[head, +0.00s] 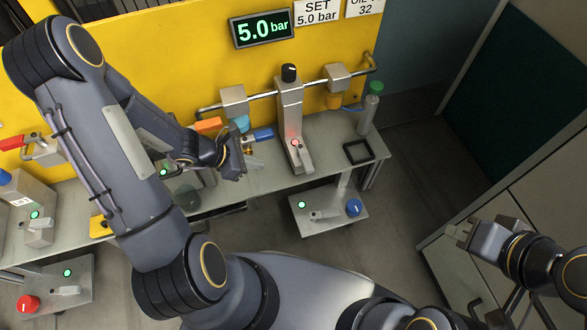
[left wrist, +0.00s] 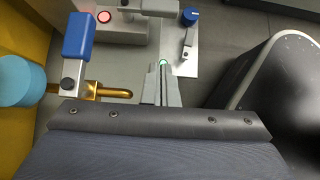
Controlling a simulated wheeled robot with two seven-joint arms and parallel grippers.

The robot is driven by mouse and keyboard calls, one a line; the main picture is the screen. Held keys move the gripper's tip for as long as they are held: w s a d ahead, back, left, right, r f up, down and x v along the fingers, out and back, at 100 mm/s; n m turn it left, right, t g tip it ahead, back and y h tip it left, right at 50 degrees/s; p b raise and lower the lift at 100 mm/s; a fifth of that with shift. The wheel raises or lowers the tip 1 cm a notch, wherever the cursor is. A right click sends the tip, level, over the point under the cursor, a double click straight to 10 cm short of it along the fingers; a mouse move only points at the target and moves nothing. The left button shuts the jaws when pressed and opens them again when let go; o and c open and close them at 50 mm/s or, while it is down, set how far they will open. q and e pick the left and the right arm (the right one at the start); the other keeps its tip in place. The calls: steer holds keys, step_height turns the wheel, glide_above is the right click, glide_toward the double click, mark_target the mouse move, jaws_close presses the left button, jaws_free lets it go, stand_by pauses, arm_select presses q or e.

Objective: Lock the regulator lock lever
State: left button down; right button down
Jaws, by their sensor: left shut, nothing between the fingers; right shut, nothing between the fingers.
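The regulator is a grey upright post (head: 290,110) with a black knob (head: 289,73) on top, in the middle of the bench. Near its foot a red ring light (head: 296,143) glows, with a pale grey lever (head: 305,158) beside it. The left wrist view shows the red light (left wrist: 104,17) and a grey bar, apparently that lever (left wrist: 150,6), at the top edge. My left gripper (head: 256,163) is shut and empty, left of the lever and apart from it. Its fingers (left wrist: 161,85) also show in the wrist view. My right gripper (head: 460,234) is shut and empty at far right.
A display (head: 262,29) reads 5.0 bar, beside a sign (head: 318,12) saying SET 5.0 bar. A blue handle (head: 258,135) and a brass fitting (left wrist: 105,92) are close to my left gripper. A lower plate (head: 325,228) carries a blue knob (head: 354,207) and a green light.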

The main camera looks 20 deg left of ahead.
mark_target(305, 161)
arm_select(q)
steer(key=w+d+r+b+x, duration=0.1)
steer(key=b+x, duration=0.5)
steer(key=x, duration=0.6)
steer(key=shift+w+d+r, duration=0.25)
steer(key=shift+d, duration=0.4)
